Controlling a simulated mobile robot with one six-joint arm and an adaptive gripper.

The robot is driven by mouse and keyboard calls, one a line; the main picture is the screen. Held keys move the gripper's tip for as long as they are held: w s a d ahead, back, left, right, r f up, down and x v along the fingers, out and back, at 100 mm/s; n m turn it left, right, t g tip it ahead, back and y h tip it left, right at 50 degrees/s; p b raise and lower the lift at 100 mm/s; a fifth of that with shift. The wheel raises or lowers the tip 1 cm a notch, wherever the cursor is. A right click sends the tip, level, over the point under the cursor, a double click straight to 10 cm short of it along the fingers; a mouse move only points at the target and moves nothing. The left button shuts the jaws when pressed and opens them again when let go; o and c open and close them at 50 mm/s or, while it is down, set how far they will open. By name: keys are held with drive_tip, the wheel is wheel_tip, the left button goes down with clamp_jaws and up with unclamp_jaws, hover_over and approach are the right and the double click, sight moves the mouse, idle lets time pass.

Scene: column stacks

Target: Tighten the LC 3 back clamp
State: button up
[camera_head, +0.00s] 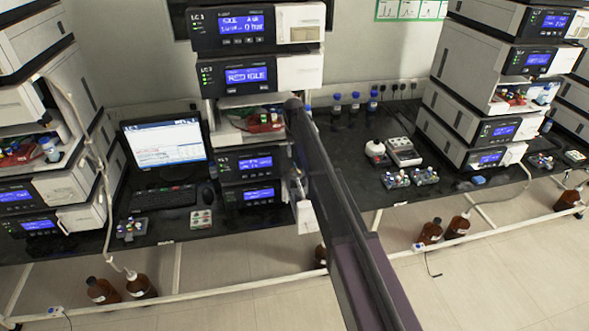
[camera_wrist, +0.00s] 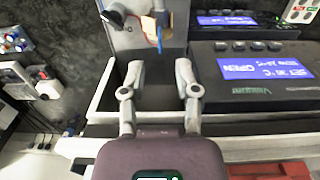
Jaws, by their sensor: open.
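The LC 3 stack stands at centre in the head view, its label on a module (camera_head: 245,73) near the top. My dark arm crosses in front of its right side, so my gripper cannot be made out there. In the wrist view my gripper (camera_wrist: 159,72) is open, its two grey fingers apart with nothing between the tips. Just beyond the tips, a grey panel (camera_wrist: 132,38) carries a yellow-orange part (camera_wrist: 150,28) with a blue line. A black knob-like part (camera_wrist: 112,14) sits at the panel's upper left. I cannot tell which part is the back clamp.
A module front with a lit display (camera_wrist: 260,68) is close on the right in the wrist view. A pale rim (camera_wrist: 104,98) lies beside the fingers. In the head view a monitor (camera_head: 163,142) stands left of the stack, and bottles (camera_head: 355,102) stand right.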

sight(295, 170)
drive_tip(key=shift+f+b, duration=2.85)
drive_tip(key=shift+f, duration=0.3)
clamp_jaws()
